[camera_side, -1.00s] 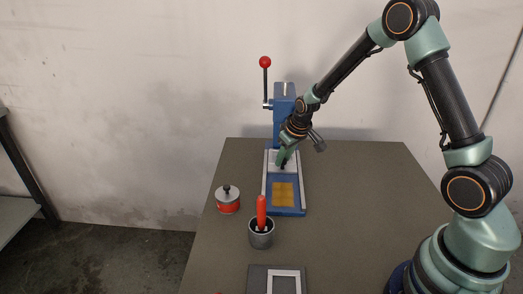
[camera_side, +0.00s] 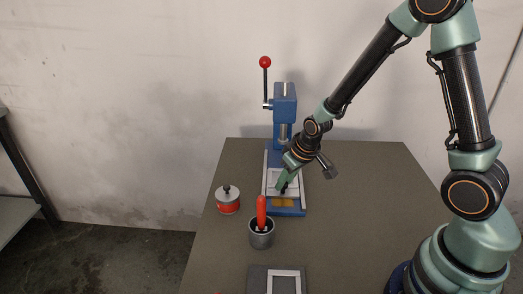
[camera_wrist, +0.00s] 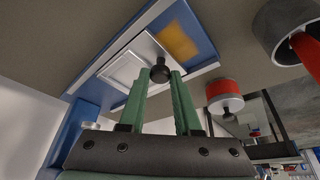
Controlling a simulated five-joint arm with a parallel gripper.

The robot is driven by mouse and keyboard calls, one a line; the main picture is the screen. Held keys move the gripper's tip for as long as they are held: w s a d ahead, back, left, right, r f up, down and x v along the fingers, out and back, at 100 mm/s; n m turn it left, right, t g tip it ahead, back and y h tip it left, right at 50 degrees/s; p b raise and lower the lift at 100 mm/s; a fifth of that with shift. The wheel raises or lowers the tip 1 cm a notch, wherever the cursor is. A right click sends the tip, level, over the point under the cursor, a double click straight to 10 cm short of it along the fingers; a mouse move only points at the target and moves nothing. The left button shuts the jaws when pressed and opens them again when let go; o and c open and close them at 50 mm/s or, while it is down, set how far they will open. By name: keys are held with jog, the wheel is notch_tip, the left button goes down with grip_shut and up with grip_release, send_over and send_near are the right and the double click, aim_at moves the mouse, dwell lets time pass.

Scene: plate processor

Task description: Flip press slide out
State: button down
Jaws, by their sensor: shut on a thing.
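The blue press (camera_side: 285,105) stands at the back of the table, its lever with a red ball (camera_side: 265,62) upright. Its blue base (camera_side: 287,212) runs toward the camera between pale rails. A silver slide (camera_side: 274,182) lies between the rails, in front of the press column; it also shows in the wrist view (camera_wrist: 120,72). My gripper (camera_side: 284,189) is shut on the slide's black knob (camera_wrist: 160,74), which sits between the green fingertips. A gold patch (camera_side: 283,203) on the base is partly covered by the slide and my gripper.
A grey cup (camera_side: 262,240) with a red-handled tool (camera_side: 261,212) stands in front of the base. A red can with a silver lid (camera_side: 228,200) is to its left. A dark plate with a pale frame (camera_side: 257,282) lies at the near edge. The table's right side (camera_side: 360,190) is clear.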

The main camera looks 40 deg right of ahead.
jog(key=shift+s+a, duration=1.2)
jog(key=shift+s, duration=0.05)
jog(key=c, duration=0.6)
grip_release()
jog(key=shift+c, duration=0.2)
jog(key=shift+s+r, duration=0.1)
jog(key=shift+r, duration=0.4)
jog(key=v, duration=1.1)
jog(key=shift+s+d, duration=0.1)
jog(key=shift+s, duration=0.05)
